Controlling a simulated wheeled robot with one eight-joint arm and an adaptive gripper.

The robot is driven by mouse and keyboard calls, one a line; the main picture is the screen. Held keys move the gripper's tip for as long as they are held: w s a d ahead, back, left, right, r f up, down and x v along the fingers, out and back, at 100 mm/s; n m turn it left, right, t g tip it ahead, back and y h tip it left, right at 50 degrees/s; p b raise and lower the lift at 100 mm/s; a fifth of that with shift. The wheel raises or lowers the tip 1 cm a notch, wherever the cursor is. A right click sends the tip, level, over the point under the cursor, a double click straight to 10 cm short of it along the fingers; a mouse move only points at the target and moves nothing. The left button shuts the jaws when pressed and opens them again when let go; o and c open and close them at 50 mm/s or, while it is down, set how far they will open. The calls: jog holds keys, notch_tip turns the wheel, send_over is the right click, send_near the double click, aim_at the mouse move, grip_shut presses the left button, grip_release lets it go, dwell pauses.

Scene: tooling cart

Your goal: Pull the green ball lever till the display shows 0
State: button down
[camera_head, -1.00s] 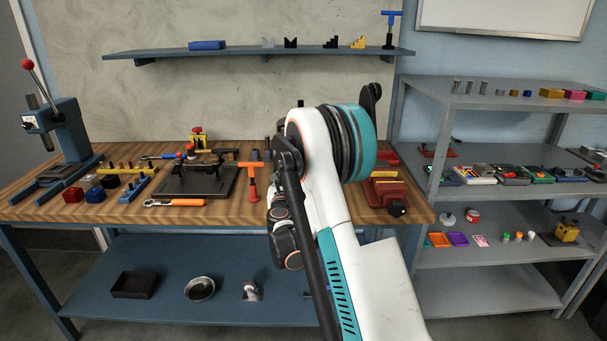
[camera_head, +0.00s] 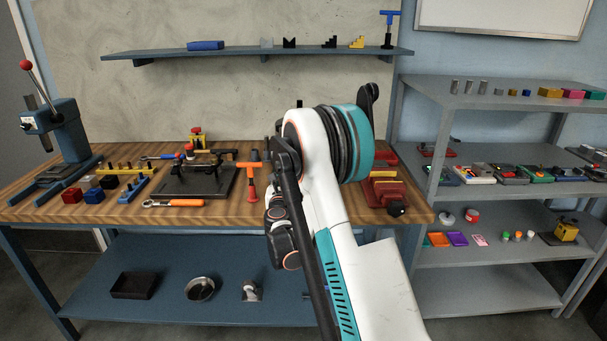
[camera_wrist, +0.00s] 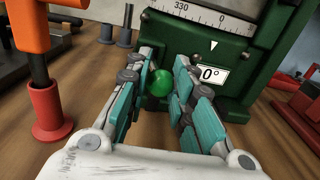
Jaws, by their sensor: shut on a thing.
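The green ball (camera_wrist: 160,82) of the lever sits between the two teal-padded fingers of my gripper (camera_wrist: 166,66) in the wrist view. My gripper is shut on it. The dark green device (camera_wrist: 262,60) stands just beyond the fingers, with a curved white scale (camera_wrist: 205,14) marked 330 and 0. The lever's rod is hidden behind the ball and fingers. In the head view my own arm covers the device and gripper.
An orange T-handled tool in a red base (camera_wrist: 48,110) stands close left of my gripper; it also shows in the head view (camera_head: 252,180). A red vise (camera_head: 385,190) is right of my arm. A drill press (camera_head: 62,140) and small blocks occupy the bench's left.

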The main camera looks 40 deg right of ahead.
jog(key=shift+w+a, duration=0.2)
jog(key=shift+a, duration=0.2)
jog(key=shift+w+a, duration=0.45)
jog(key=shift+a, duration=0.25)
jog(key=shift+w+a, duration=0.5)
jog(key=shift+w, duration=0.05)
